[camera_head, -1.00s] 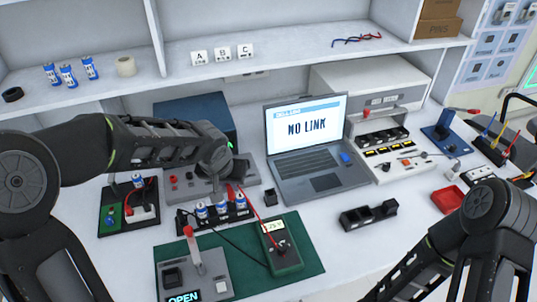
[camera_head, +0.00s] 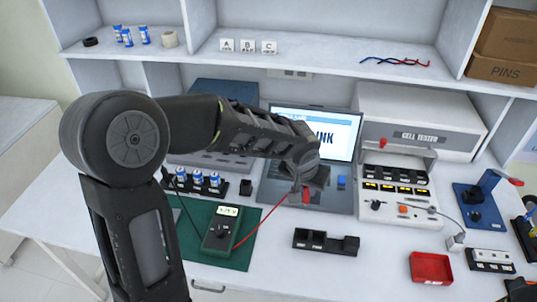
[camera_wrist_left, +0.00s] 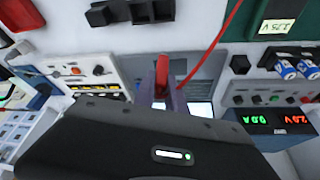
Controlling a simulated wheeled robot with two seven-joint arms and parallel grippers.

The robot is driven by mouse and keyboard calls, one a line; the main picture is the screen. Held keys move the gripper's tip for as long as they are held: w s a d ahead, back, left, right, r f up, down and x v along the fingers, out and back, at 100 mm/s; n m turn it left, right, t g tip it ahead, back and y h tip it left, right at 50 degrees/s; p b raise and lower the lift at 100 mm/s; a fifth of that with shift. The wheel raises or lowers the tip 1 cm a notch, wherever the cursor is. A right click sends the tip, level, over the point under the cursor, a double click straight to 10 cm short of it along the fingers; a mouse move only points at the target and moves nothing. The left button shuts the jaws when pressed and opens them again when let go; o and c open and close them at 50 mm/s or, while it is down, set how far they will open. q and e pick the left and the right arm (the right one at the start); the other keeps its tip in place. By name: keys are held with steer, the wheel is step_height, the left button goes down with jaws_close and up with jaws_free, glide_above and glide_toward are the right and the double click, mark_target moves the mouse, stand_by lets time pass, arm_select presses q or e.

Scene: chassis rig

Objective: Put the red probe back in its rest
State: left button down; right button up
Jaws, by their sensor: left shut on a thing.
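My left gripper (camera_head: 304,186) is shut on the red probe (camera_head: 306,196) and holds it over the front of the laptop (camera_head: 335,200). In the left wrist view the red probe (camera_wrist_left: 162,72) stands between the fingertips (camera_wrist_left: 167,98). A red lead runs from the probe to the green multimeter (camera_head: 220,228), which lies on the green mat (camera_head: 240,254). A black open-topped block (camera_head: 325,242) sits on the table in front of the laptop; I cannot tell whether it is the probe's rest.
A row of blue-and-white cells (camera_head: 197,179) stands left of the laptop. The cell tester (camera_head: 400,200) stands to the right, with a red tray (camera_head: 431,267) in front. The table between block and tray is clear. A shelf (camera_head: 300,65) runs above.

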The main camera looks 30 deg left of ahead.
arm_select(q)
steer(key=shift+d, duration=0.25)
arm_select(e)
steer(key=shift+d, duration=0.25)
arm_select(q)
steer(key=shift+a, duration=0.1)
arm_select(e)
steer(key=shift+o, duration=0.4)
arm_select(q)
steer(key=shift+w+a, duration=0.15)
steer(key=shift+a, duration=0.05)
arm_select(e)
steer(key=shift+o, duration=0.9)
steer(key=shift+w+f+b, duration=0.1)
steer(key=shift+f+b, duration=0.6)
steer(key=shift+b, duration=0.1)
arm_select(q)
steer(key=w+a+n, duration=0.2)
steer(key=a, duration=0.9)
steer(key=w+a+n+y+b, duration=0.1)
steer(key=a, duration=1)
steer(key=shift+w+a+n, duration=0.35)
steer(key=shift+a+n, duration=0.05)
arm_select(e)
steer(key=shift+w+a+f, duration=0.1)
steer(key=shift+f, duration=0.35)
arm_select(q)
steer(key=shift+f, duration=0.15)
arm_select(e)
steer(key=shift+f, duration=0.15)
